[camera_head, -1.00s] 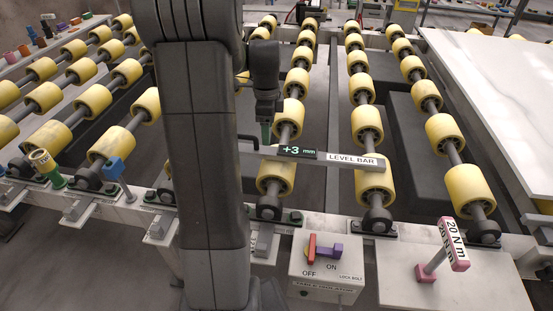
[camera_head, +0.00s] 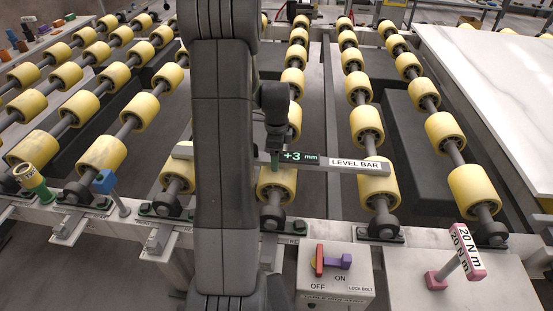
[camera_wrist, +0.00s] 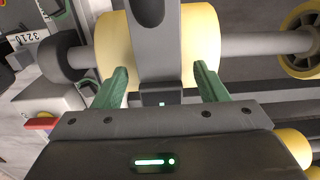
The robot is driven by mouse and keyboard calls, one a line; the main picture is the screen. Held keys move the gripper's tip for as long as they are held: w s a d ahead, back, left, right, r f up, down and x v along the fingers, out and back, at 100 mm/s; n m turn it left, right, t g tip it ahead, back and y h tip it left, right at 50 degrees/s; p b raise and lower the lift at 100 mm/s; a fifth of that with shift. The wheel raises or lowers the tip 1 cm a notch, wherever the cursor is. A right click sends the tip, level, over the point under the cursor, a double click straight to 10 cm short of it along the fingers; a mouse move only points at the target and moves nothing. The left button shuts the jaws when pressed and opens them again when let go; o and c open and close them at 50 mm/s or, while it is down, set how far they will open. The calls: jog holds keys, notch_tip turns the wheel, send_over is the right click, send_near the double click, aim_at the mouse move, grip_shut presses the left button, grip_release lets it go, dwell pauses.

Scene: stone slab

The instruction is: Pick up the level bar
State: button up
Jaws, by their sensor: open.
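The level bar (camera_head: 325,166), a long grey bar with a "LEVEL BAR" label and a dark display reading +3 mm, lies across the yellow rollers in the head view. Its left end shows past my arm. My gripper (camera_head: 275,160) is at the bar just left of the display. In the wrist view, the bar (camera_wrist: 154,45) runs between the two green fingers of my gripper (camera_wrist: 163,80). The fingers are open, with a gap on each side of the bar. My arm hides part of the bar in the head view.
Yellow rollers (camera_head: 446,132) stand in rows around the bar. In front are a switch box (camera_head: 333,285) with a red and purple lever, a 20 N m tool (camera_head: 468,250) and a blue-topped pin (camera_head: 104,182). A pale stone slab (camera_head: 490,75) lies at the right.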

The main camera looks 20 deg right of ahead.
jog(key=shift+c, duration=0.5)
grip_shut()
